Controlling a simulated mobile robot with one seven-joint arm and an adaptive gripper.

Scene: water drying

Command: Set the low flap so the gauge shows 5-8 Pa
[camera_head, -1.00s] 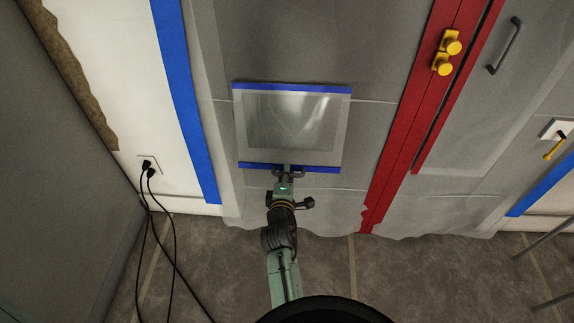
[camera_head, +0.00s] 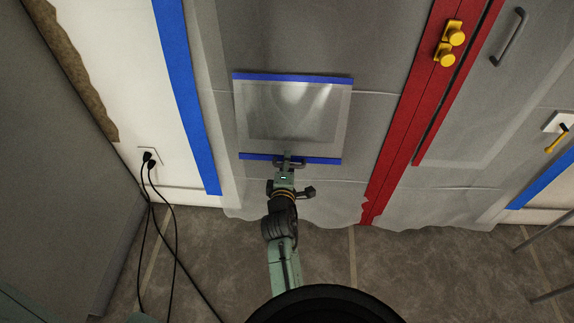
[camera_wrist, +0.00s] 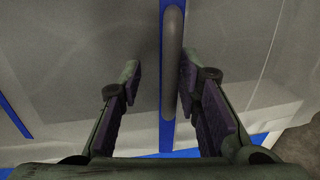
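The low flap (camera_head: 292,109) is a translucent panel with blue tape along its top and bottom edges, set in grey sheeting. It looks flat or nearly flat against the sheeting; I cannot tell any small gap. A grey bar handle (camera_wrist: 172,60) crosses the wrist view between my gripper's fingers. My gripper (camera_head: 287,163) is at the flap's bottom edge, by this handle. In the wrist view my gripper (camera_wrist: 159,78) has its fingers apart, with a clear gap on the left of the bar and the right finger close to it. No gauge is visible.
Red strips (camera_head: 408,125) run down the sheeting at the right, with yellow knobs (camera_head: 450,45) and a dark door handle (camera_head: 509,37) beside them. Black cords (camera_head: 163,235) hang from a wall outlet at the left. Metal legs (camera_head: 545,242) stand at far right.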

